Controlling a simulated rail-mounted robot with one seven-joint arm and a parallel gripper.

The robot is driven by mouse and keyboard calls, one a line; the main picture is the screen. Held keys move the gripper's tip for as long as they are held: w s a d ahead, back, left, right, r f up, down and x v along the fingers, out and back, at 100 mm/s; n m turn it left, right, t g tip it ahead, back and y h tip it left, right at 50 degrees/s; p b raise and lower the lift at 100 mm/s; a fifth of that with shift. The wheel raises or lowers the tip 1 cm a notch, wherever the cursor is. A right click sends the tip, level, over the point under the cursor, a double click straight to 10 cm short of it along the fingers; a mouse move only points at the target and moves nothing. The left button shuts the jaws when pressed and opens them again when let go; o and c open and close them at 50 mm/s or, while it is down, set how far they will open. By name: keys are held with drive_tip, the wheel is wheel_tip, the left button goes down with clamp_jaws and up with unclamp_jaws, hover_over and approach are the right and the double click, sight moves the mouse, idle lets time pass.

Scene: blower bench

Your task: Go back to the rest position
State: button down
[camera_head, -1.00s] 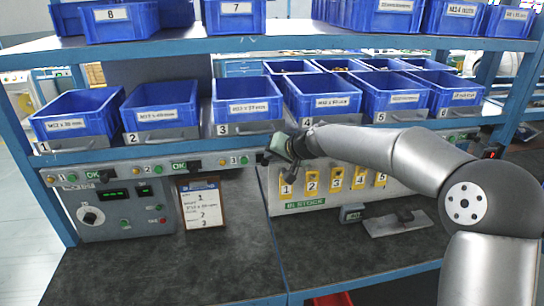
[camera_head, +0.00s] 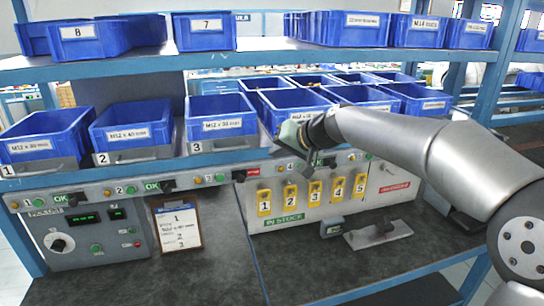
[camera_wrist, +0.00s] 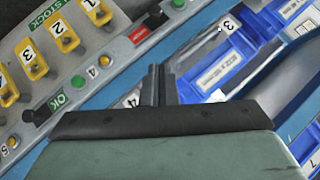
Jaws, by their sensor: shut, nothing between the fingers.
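My gripper (camera_head: 305,165) is in front of the lower bin shelf, near the blue bin 4 (camera_head: 283,101), and the rear of my arm runs off to the right. In the wrist view my gripper (camera_wrist: 159,70) shows two dark fingers close together, shut and empty. The green-grey gripper body fills the bottom of that view. No contact with a bin or the panel can be made out.
Blue bins stand on the lower shelf, such as bin 3 (camera_head: 219,116), with more above. The control panel (camera_head: 85,235), a clipboard (camera_head: 177,225) and yellow numbered tags (camera_head: 315,190) are below. The grey bench top (camera_head: 215,275) is clear at the front.

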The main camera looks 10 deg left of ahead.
idle(0.3)
drive_tip(key=s+d+f+g+h, duration=0.1)
drive_tip(key=s+d+f+h, duration=0.2)
drive_tip(key=s+d+f, duration=0.4)
drive_tip(key=s+d+f+m+g+h, duration=0.1)
drive_tip(key=s+d+f+g+h, duration=0.1)
drive_tip(key=s+d+f, duration=0.4)
drive_tip(key=s+d+f+m+g+h, duration=0.1)
drive_tip(key=s+d+f+h, duration=0.3)
drive_tip(key=s+d, duration=1.1)
drive_tip(key=s+f+g, duration=0.1)
drive_tip(key=s+f, duration=0.2)
drive_tip(key=s, duration=0.3)
drive_tip(key=shift+f, duration=0.3)
